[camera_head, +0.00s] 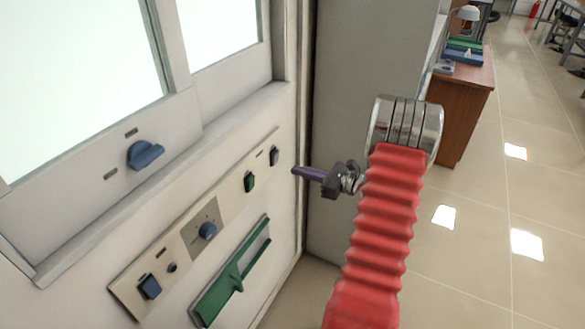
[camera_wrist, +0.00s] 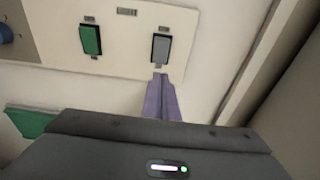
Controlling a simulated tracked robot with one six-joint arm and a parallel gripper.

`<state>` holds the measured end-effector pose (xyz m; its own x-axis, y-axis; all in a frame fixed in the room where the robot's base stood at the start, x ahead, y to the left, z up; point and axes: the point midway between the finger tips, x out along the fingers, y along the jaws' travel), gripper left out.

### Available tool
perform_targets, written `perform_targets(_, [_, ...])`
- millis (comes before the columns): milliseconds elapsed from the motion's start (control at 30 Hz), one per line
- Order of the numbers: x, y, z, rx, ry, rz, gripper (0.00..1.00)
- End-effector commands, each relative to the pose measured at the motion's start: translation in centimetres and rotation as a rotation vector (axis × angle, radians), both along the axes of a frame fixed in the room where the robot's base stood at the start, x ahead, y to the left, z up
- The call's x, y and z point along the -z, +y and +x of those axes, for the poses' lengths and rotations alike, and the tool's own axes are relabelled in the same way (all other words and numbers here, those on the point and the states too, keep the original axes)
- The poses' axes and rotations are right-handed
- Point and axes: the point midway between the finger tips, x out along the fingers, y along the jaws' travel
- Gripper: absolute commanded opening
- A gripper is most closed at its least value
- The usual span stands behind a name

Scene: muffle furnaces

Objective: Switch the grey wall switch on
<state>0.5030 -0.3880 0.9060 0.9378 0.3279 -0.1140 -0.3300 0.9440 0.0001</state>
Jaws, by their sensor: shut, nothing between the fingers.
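The grey wall switch (camera_wrist: 160,49) is a small upright rocker at the right end of a beige panel. In the head view it (camera_head: 274,156) shows dark grey-blue. My gripper (camera_head: 297,171) has purple fingers, shut with nothing between them, and points left toward the panel. In the wrist view the fingertips (camera_wrist: 160,76) are just below the switch's lower edge. I cannot tell whether they touch it or the panel. The whole rocker shows in the wrist view.
A green switch (camera_wrist: 90,39) sits left of the grey one. The panel also has a blue knob (camera_head: 208,231), a blue switch (camera_head: 149,286) and a long green handle (camera_head: 237,275) below. A grey wall (camera_head: 362,60) stands behind my arm. Open floor (camera_head: 480,190) lies to the right.

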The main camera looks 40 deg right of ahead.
Motion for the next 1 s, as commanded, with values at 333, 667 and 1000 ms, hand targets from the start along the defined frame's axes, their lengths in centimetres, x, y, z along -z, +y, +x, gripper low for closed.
perform_targets(333, [0.8,-2.1,-5.7,0.003,0.000,0.000,0.00])
perform_targets(667, [1.2,-2.7,-8.0,-0.002,0.001,-0.001,0.00])
perform_targets(1000, [1.2,-2.7,-7.9,-0.003,0.000,-0.001,0.00])
